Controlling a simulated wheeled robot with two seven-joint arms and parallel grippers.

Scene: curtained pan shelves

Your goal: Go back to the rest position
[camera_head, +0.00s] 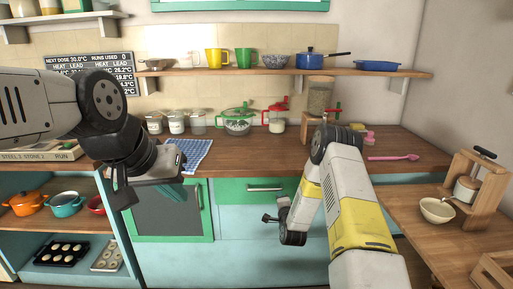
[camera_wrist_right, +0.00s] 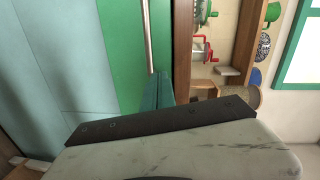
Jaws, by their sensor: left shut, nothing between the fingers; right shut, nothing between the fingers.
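My left gripper (camera_head: 170,190) hangs in front of the counter's left part, near the blue checked cloth (camera_head: 190,155). Its teal fingers are shut and hold nothing. My right arm bends at the elbow above the counter edge and reaches down before the teal lower cabinets. My right gripper is mostly hidden by its own wrist in the head view; in the right wrist view its teal fingers (camera_wrist_right: 158,90) are shut and empty, apart from the green drawer front (camera_wrist_right: 122,45) and its metal handle (camera_wrist_right: 149,35).
A wall shelf (camera_head: 275,71) holds mugs and pans. A side counter (camera_head: 420,240) at right has a bowl (camera_head: 437,210) and a wooden press (camera_head: 478,185). An open shelf with an orange pot (camera_head: 27,203) is at left.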

